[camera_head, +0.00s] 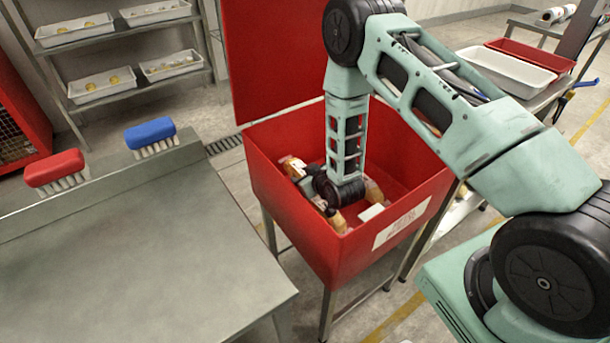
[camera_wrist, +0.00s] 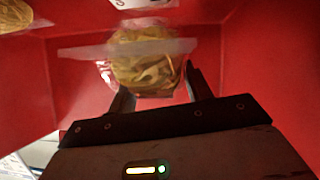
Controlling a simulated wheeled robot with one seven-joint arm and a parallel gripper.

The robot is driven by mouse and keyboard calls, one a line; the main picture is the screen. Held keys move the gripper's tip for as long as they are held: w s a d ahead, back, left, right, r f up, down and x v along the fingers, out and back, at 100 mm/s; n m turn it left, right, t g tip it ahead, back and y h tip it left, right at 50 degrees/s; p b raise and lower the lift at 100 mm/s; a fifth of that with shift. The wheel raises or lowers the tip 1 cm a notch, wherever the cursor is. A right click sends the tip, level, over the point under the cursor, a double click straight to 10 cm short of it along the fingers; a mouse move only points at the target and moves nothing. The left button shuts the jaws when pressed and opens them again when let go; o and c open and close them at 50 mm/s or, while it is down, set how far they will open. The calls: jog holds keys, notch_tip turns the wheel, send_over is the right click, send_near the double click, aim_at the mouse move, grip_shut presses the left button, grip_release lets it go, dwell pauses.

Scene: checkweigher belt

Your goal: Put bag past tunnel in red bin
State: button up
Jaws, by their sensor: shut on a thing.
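The red bin (camera_head: 300,237) stands on metal legs with its lid raised behind it. My arm reaches down into the bin. My gripper (camera_wrist: 160,88) is inside it, and in the wrist view its two dark fingers are shut on a clear bag (camera_wrist: 145,62) with yellowish, strip-like contents. The bag is between the fingertips, with red walls around it. In the head view my wrist hides most of the gripper and the held bag. No tunnel can be made out.
Other bagged items (camera_head: 294,166) lie in the bin, and one shows in the wrist view (camera_wrist: 14,15). A steel table (camera_head: 130,265) with a red brush (camera_head: 55,168) and a blue brush (camera_head: 150,132) stands left. A shelf with white trays (camera_head: 103,84) is behind. White and red trays (camera_head: 507,72) sit right.

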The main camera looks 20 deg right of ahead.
jog(key=shift+f+b, duration=0.4)
jog(key=shift+f, duration=0.2)
jog(key=o, duration=1.5)
jog(key=shift+r, duration=0.1)
jog(key=shift+r+p, duration=0.25)
jog(key=shift+p, duration=0.05)
jog(key=shift+r+v, duration=0.15)
jog(key=shift+v, duration=1.8)
jog(key=shift+r+v, duration=0.15)
jog(key=shift+v, duration=1.8)
jog(key=shift+w, duration=0.15)
